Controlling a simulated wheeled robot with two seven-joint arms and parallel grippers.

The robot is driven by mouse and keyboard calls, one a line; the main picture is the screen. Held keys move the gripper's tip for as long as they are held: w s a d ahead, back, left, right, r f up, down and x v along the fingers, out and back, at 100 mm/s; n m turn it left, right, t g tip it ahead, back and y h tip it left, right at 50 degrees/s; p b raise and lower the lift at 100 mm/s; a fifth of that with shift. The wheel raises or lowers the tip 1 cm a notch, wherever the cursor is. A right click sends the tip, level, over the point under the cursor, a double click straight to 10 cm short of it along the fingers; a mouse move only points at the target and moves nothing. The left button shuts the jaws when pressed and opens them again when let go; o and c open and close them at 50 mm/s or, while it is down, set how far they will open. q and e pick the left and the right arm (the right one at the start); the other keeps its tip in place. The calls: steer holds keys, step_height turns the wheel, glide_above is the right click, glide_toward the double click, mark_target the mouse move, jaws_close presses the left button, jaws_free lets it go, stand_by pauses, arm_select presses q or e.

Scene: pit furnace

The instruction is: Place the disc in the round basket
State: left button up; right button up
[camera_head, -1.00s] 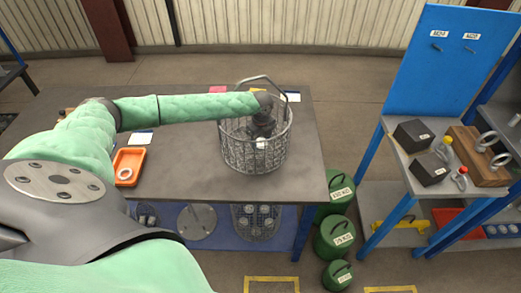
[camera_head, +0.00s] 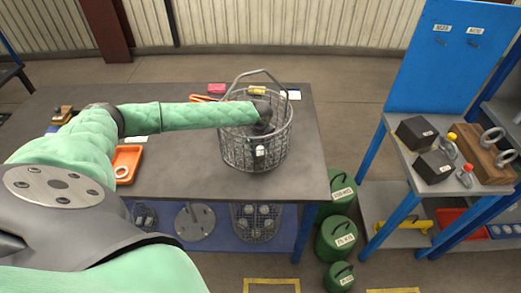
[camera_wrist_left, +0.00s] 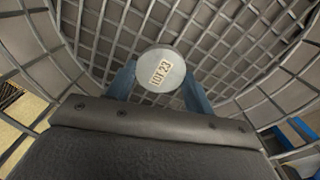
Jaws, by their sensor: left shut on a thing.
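The round wire basket (camera_head: 236,150) stands on the grey workbench, with its handle raised. My left arm reaches over its rim from the left. My left gripper (camera_head: 262,140) points down inside the basket and is partly hidden by the wire mesh. It is shut on the disc (camera_head: 261,151), which shows as a small pale spot through the mesh. In the left wrist view the disc (camera_wrist_left: 161,70) is a light grey round face marked "LOT 23", held between two blue-grey fingers, with basket mesh around it. Whether the disc touches the basket floor I cannot tell. My right gripper is not in view.
The workbench (camera_head: 300,178) has an orange tray (camera_head: 127,177) with a pale ring on the left. Pink and yellow items lie behind the basket.

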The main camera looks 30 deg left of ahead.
arm_select(q)
steer(key=o, duration=0.9)
steer(key=shift+f, duration=0.15)
steer(key=o, duration=0.3)
steer(key=shift+o, duration=0.6)
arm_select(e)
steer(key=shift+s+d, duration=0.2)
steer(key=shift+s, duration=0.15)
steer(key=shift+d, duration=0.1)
